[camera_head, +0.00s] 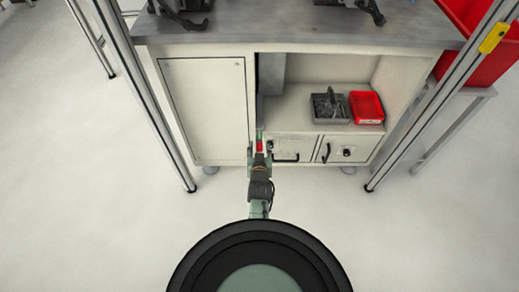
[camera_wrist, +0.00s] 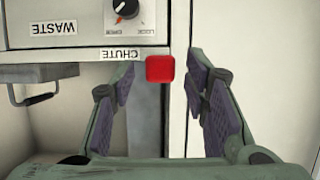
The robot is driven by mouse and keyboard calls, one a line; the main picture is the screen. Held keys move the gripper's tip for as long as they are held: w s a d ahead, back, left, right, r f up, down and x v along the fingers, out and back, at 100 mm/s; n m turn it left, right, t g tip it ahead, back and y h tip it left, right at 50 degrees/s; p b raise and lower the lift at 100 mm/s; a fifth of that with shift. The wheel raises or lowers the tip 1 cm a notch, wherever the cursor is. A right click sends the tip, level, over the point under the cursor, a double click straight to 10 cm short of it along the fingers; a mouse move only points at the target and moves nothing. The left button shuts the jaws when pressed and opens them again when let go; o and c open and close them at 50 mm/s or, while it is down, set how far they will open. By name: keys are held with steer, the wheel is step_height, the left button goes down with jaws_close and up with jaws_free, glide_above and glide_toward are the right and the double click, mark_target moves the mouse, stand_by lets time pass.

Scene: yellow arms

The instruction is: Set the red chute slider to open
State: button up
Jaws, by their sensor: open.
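The red chute slider (camera_wrist: 160,68) shows as a small red block in the wrist view, beside an upside-down CHUTE label (camera_wrist: 120,54). In the head view the red slider (camera_head: 260,145) sits on the cabinet front, with a small green patch (camera_head: 259,135) just beyond it. My gripper (camera_wrist: 162,62) is open, its purple-padded fingers on either side of the red block with a gap on both sides. My gripper also shows in the head view (camera_head: 260,153) at the cabinet front. Whether the fingertips reach the block's depth I cannot tell.
A dial (camera_wrist: 124,8) and a WASTE label (camera_wrist: 54,28) are close by. Dark handles (camera_head: 326,152) stick out right of my gripper. Metal posts (camera_head: 147,95) flank the cabinet; the floor in front is clear.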

steer(key=shift+r, duration=0.15)
step_height(320, 180, up, 10)
stand_by(0.3)
stand_by(0.4)
